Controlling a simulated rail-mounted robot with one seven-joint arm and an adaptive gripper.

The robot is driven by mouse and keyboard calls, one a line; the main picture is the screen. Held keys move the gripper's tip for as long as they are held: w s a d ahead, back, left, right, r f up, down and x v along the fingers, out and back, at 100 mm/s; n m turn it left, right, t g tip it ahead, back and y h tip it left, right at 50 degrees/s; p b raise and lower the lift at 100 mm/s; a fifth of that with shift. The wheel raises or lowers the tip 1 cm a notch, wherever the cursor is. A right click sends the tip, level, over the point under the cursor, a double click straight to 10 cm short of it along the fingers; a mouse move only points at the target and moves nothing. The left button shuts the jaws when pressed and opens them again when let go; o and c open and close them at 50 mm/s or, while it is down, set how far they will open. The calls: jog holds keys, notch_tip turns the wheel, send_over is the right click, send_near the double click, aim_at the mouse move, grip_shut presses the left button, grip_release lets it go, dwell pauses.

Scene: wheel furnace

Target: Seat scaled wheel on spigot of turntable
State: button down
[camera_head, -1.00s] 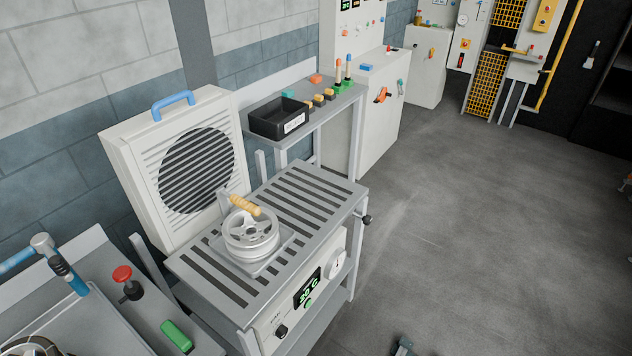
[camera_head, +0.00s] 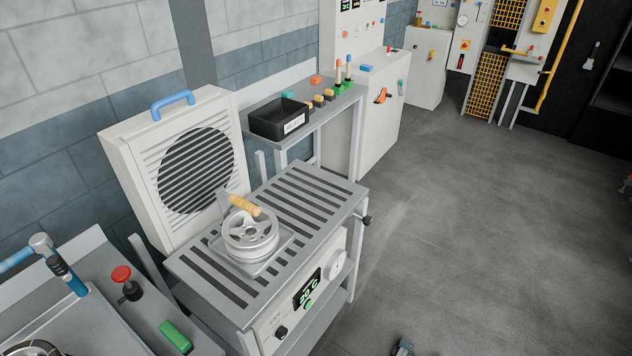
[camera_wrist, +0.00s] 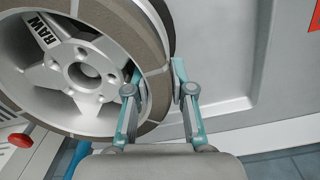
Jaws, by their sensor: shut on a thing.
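In the wrist view, a grey spoked wheel (camera_wrist: 58,76) marked "RAW", with a brownish band around its rim, fills the left side. My gripper (camera_wrist: 157,78) is shut on this wheel's rim, with one teal finger on each side of the rim wall. In the head view, part of a wheel (camera_head: 32,349) shows at the bottom left corner, cut off by the frame, over a grey tray. My gripper is not visible there. I cannot make out the spigot or turntable in either view; the wheel's underside is hidden.
A red button (camera_head: 121,274) and a green block (camera_head: 176,336) stand beside the tray.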

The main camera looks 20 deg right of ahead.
jog(key=shift+f+b, duration=0.4)
jog(key=shift+f, duration=0.55)
dwell(0.4)
jog(key=c, duration=0.9)
grip_release()
